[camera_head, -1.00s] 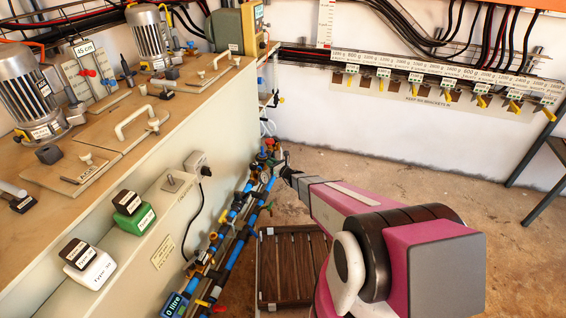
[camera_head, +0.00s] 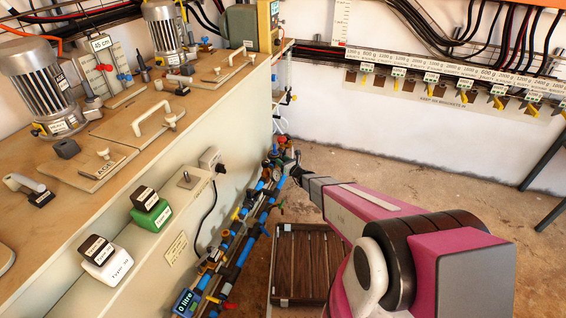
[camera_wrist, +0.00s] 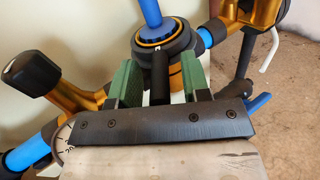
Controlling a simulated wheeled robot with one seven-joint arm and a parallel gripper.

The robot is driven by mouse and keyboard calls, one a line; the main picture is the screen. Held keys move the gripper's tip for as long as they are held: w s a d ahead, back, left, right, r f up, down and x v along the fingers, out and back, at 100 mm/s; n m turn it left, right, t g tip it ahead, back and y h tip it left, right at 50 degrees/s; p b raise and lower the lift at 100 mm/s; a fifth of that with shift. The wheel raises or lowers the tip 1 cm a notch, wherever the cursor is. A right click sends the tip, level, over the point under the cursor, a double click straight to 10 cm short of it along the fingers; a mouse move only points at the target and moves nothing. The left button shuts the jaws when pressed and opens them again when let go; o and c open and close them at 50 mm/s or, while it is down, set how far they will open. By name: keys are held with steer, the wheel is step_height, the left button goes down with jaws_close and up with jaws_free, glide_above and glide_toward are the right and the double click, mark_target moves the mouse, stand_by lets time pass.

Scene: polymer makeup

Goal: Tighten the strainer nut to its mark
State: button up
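In the wrist view a round black cap (camera_wrist: 178,42) with a thin orange ring and a blue centre sits on the pipework; it looks like the strainer nut. A black lever (camera_wrist: 160,75) points from it towards my gripper, with small white marking near its root and an orange patch beside it. My gripper (camera_wrist: 160,78) has its green fingers on either side of the lever, with visible gaps to both, so it is open. In the head view my gripper (camera_head: 296,170) is at the far end of the pipe run, and the nut is too small to make out.
Blue and black pipes (camera_head: 232,252) with valves run along the cabinet's side. In the wrist view orange-brown fittings (camera_wrist: 85,100) lie left, and another (camera_wrist: 262,12) lies upper right. A slatted wooden crate (camera_head: 284,262) stands on the floor beside the pipes. Floor to the right is open.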

steer(key=v, duration=1)
steer(key=shift+s+d, duration=0.25)
steer(key=shift+s, duration=0.05)
